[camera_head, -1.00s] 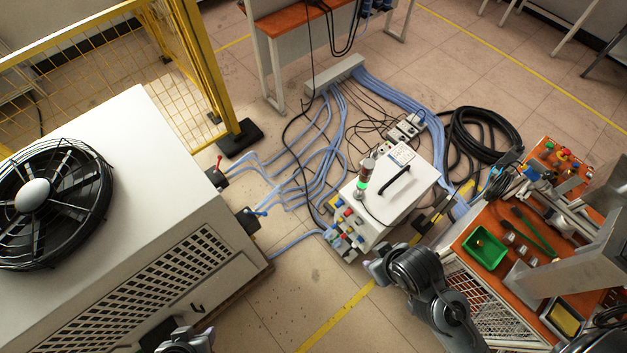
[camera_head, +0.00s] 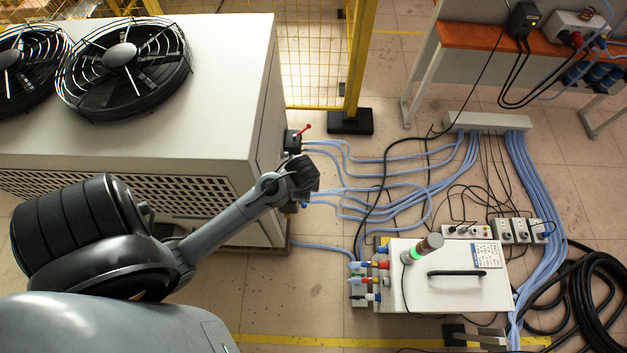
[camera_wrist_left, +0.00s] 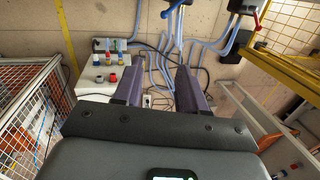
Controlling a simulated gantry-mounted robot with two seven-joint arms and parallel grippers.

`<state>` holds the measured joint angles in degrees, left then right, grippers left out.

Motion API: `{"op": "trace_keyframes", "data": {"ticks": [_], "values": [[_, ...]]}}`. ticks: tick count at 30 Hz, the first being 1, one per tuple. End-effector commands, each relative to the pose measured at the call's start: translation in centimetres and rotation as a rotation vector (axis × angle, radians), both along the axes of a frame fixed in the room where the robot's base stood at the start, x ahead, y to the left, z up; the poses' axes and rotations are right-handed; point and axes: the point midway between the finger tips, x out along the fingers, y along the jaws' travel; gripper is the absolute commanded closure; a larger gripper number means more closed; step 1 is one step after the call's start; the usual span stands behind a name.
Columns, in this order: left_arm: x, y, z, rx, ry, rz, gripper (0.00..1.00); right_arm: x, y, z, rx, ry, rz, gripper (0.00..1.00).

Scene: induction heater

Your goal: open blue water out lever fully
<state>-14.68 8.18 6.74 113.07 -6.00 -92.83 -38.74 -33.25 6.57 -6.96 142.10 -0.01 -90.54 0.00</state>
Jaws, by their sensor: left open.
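The blue lever (camera_wrist_left: 173,9) shows at the top of the left wrist view, on a dark valve with a pale blue hose. My left gripper (camera_wrist_left: 160,72) is open and empty, with its two dark fingers apart. The lever lies beyond the fingertips and does not appear to be between them. In the head view my left gripper (camera_head: 303,178) is by the right end of the large white fan unit (camera_head: 220,70). It hides most of the blue lever's valve there. My right gripper is not in view.
A red lever (camera_head: 304,130) sits on another valve of the fan unit, behind my gripper; it also shows in the left wrist view (camera_wrist_left: 257,17). Blue hoses (camera_head: 400,195) run across the floor to the right. A white box (camera_head: 450,285) with coloured connectors stands at front right.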

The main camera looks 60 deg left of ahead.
Motion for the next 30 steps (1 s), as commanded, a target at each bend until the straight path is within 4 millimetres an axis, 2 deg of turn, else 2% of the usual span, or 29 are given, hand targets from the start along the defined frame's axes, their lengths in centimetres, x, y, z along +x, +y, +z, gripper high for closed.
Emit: {"op": "trace_keyframes", "data": {"ticks": [1,6,9,12,15,18,26,30], "values": [[0.9,1.5,-3.5,0.011,0.032,-0.038,0.59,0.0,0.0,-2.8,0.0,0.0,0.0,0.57],[3.2,7.0,-11.9,0.007,0.175,-0.242,0.59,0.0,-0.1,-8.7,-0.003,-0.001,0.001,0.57],[4.4,9.6,-16.3,-0.038,0.248,-0.376,0.59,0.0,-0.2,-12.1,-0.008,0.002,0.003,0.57],[5.1,11.2,-19.7,-0.096,0.298,-0.499,0.59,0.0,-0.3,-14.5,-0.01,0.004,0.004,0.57],[5.6,11.9,-21.9,-0.149,0.322,-0.594,0.59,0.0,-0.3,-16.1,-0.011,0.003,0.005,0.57],[5.9,12.3,-23.4,-0.188,0.332,-0.664,0.59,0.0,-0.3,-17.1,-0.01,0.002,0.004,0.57],[6.0,12.5,-25.3,-0.231,0.34,-0.734,0.59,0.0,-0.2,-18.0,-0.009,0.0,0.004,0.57],[5.6,12.4,-26.9,-0.231,0.341,-0.735,0.59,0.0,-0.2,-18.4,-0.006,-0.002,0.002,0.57]]}}
